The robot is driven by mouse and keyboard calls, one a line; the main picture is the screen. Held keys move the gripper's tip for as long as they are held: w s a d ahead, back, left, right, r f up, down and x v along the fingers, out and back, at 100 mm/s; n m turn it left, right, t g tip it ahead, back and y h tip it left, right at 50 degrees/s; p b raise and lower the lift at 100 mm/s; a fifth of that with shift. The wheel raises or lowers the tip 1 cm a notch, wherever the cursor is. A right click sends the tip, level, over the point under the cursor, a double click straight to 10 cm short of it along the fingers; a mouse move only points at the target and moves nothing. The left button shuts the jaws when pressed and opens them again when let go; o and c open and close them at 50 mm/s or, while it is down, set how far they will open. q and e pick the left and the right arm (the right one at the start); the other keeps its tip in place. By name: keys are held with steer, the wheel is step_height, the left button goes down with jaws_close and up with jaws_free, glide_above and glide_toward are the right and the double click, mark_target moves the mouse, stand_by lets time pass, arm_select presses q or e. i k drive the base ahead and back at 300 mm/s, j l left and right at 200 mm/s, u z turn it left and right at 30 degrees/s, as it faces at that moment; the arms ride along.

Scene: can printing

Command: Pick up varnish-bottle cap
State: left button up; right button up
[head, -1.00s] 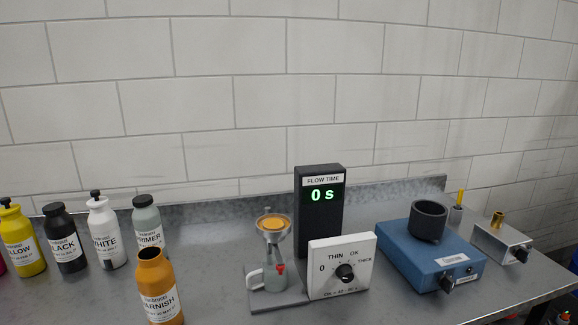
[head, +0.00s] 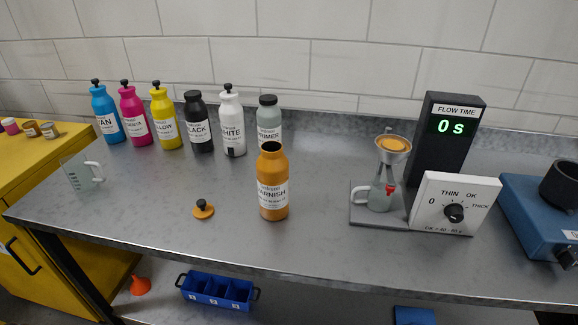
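The varnish-bottle cap (head: 203,210) is a small orange disc with a black knob on top. It lies knob-up on the grey table, left of the varnish bottle and near the front edge. The orange varnish bottle (head: 273,183) stands upright and uncapped, its dark mouth open. Neither of my grippers shows in the head view.
Capped bottles, including the black (head: 199,124) and white (head: 231,124) ones, stand along the back. A clear beaker (head: 82,173) is at the left. The flow cup stand (head: 380,190) and viscosity dial box (head: 454,205) are right. Table around the cap is clear.

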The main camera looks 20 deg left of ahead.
mark_target(204, 211)
steer(key=u, duration=1.35)
